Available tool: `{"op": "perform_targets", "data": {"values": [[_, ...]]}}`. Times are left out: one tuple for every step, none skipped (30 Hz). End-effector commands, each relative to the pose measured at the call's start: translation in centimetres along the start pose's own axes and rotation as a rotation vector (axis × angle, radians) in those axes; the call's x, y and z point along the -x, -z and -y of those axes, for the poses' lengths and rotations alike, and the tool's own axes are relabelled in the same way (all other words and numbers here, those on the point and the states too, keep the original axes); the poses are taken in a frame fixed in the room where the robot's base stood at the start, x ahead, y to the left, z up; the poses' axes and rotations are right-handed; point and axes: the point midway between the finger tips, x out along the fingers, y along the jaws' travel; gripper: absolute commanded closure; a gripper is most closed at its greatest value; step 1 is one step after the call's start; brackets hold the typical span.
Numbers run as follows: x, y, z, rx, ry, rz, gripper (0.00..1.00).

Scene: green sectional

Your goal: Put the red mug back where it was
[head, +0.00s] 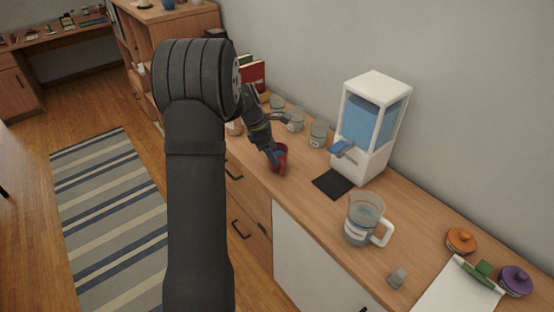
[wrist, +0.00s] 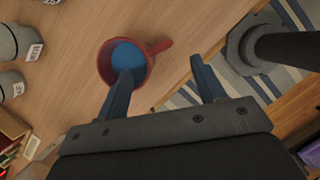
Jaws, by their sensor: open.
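The red mug (head: 281,151) stands on the wooden counter near its front edge, in front of the grey jars. In the wrist view the mug (wrist: 104,67) shows from above with blue inside, and its handle (wrist: 160,46) points right. My gripper (wrist: 165,68) is open. Its left finger overlaps the mug's near rim and interior in the picture; its right finger is apart, to the right of the handle. I cannot tell whether the left finger touches the mug. In the head view my gripper (head: 271,158) is at the mug and partly hides it.
Several grey jars (head: 319,133) stand along the wall. A white water dispenser (head: 374,126) with a dark mat (head: 332,184) is to the right. A glass pitcher (head: 359,228) stands further right. Books (head: 252,76) are behind the arm. Counter between mug and mat is clear.

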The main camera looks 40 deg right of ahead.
Motion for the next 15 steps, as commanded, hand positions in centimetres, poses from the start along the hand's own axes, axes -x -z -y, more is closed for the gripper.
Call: {"op": "perform_targets", "data": {"values": [[1.3,0.0,-0.1,0.000,-0.004,0.000,0.37],[2.0,0.0,-0.1,0.000,-0.004,0.000,0.37],[2.7,0.0,-0.1,0.001,-0.003,0.001,0.37],[3.3,0.0,0.0,0.001,-0.003,0.000,0.37],[3.8,0.0,0.0,0.001,-0.002,0.000,0.37],[4.5,0.0,0.0,0.002,-0.002,0.000,0.37],[4.9,0.0,0.0,0.002,-0.002,0.000,0.37],[5.2,0.0,0.0,0.002,-0.001,0.000,0.37],[5.7,0.0,0.0,0.002,0.000,0.000,0.37],[5.9,0.0,0.0,0.002,0.000,0.000,0.37],[6.1,0.0,0.0,0.002,0.000,-0.001,0.37],[6.4,0.0,0.0,0.002,0.000,-0.001,0.37],[6.5,0.0,0.0,0.002,0.000,-0.001,0.37],[6.6,0.0,0.0,0.002,0.001,-0.001,0.37],[6.6,0.0,0.0,0.002,0.001,-0.001,0.37]]}}
